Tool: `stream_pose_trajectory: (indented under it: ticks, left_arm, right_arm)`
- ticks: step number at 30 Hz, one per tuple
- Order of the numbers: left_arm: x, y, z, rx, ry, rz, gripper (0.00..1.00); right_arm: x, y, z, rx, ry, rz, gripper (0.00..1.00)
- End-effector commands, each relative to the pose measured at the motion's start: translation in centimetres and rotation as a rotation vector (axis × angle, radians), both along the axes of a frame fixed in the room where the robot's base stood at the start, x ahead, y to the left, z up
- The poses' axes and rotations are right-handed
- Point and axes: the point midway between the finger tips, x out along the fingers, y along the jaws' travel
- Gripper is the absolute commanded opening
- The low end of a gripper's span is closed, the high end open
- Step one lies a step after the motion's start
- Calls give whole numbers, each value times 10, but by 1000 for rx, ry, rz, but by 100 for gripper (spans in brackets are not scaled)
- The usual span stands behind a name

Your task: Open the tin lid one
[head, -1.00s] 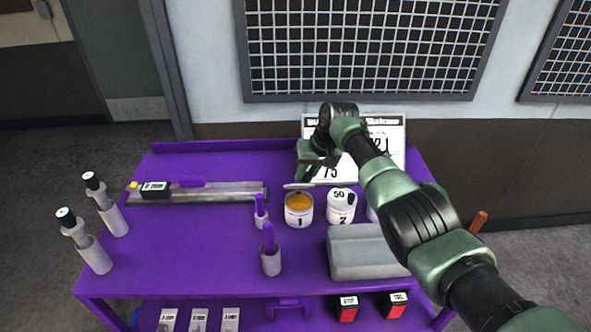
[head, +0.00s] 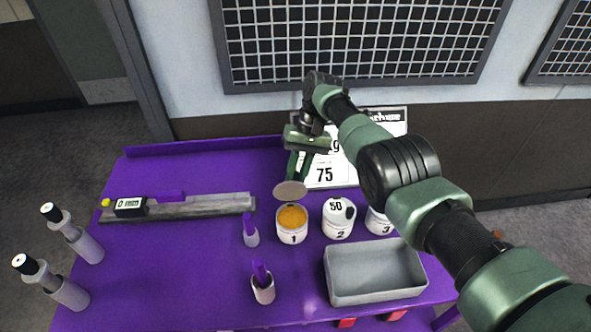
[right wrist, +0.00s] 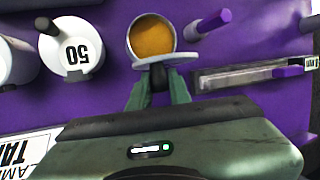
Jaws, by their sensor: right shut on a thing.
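The white tin marked 1 (head: 283,233) stands on the purple table with its top uncovered, showing orange-brown contents (head: 292,217). Its pale round lid (head: 291,188) is tilted up at the far side of the tin's mouth. I cannot tell whether it touches the rim. My right gripper (head: 297,175) reaches down behind it, shut on the lid. In the right wrist view, the lid (right wrist: 152,62) sits at the tips of the green fingers (right wrist: 159,82), next to the open tin (right wrist: 132,42). My left gripper is out of view.
Tins 2 (head: 338,228) and 3 (head: 378,226) stand to the right, behind an empty grey tray (head: 372,297). Two small holders with purple handles (head: 263,292) stand left and in front. A long gauge rail (head: 200,206) lies left. A sign (head: 330,176) stands behind.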

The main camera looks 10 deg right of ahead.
Motion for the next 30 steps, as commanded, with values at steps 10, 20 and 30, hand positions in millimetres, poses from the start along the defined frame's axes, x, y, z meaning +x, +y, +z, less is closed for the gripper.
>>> stream_pose_trajectory:
  ticks: [10, 20, 30]
  left_arm:
    - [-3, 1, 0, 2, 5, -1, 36]
    - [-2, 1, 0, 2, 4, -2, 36]
    - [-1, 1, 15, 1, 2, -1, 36]
  right_arm:
    - [0, 0, 0, 1, -1, -2, 0]
    - [0, 0, 0, 0, 1, -1, 41]
    - [0, -1, 14, 0, 2, -3, 41]
